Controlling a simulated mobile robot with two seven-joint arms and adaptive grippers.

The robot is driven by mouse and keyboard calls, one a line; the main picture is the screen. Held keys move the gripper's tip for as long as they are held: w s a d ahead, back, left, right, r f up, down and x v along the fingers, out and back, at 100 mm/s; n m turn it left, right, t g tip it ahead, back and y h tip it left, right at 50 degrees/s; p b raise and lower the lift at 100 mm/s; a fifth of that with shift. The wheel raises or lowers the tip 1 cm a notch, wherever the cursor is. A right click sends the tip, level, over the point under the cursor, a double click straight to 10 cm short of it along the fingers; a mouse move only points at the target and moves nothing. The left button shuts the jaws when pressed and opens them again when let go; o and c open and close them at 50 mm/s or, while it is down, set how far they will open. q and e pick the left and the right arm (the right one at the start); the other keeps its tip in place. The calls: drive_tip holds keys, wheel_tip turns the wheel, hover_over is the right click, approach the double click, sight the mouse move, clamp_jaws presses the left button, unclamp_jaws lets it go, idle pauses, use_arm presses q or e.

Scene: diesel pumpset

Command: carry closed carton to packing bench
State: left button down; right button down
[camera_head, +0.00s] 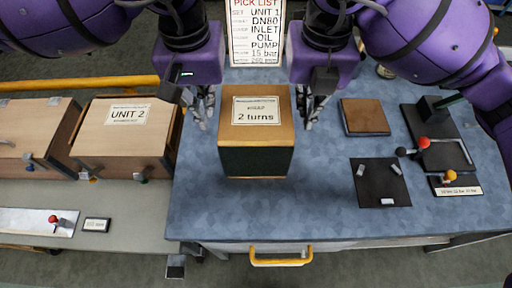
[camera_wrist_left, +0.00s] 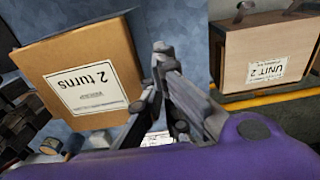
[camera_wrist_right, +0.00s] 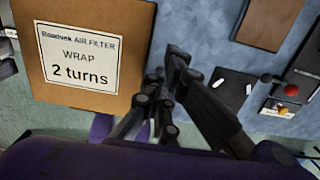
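The closed carton (camera_head: 256,132) stands upright on the blue-topped bench (camera_head: 225,215), with a brown top, a dark front and a white label reading "2 turns". Its top also shows in the left wrist view (camera_wrist_left: 122,50) and right wrist view (camera_wrist_right: 75,95). My left gripper (camera_head: 203,122) is at the carton's left side and my right gripper (camera_head: 309,120) at its right side. Each gripper's fingers are close together, with nothing between them. I cannot tell whether either touches the carton. Which bench is the packing bench does not show.
A "UNIT 2" box (camera_head: 122,140) stands on the grey bench (camera_head: 150,215) at left. A pick list sign (camera_head: 256,30) stands behind the carton. A brown block (camera_head: 364,116), black mat (camera_head: 380,182) and red-knobbed fixture (camera_head: 424,143) lie at right. The blue surface before the carton is clear.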

use_arm(q)
drive_tip(key=c, duration=2.4)
unclamp_jaws()
drive_tip(key=shift+a, duration=0.55)
drive_tip(key=shift+c, duration=0.2)
drive_tip(key=o, duration=0.4)
drive_tip(key=shift+a+f, duration=0.1)
drive_tip(key=shift+c, duration=0.2)
use_arm(e)
drive_tip(key=shift+d, duration=0.65)
drive_tip(key=c, duration=2.1)
unclamp_jaws()
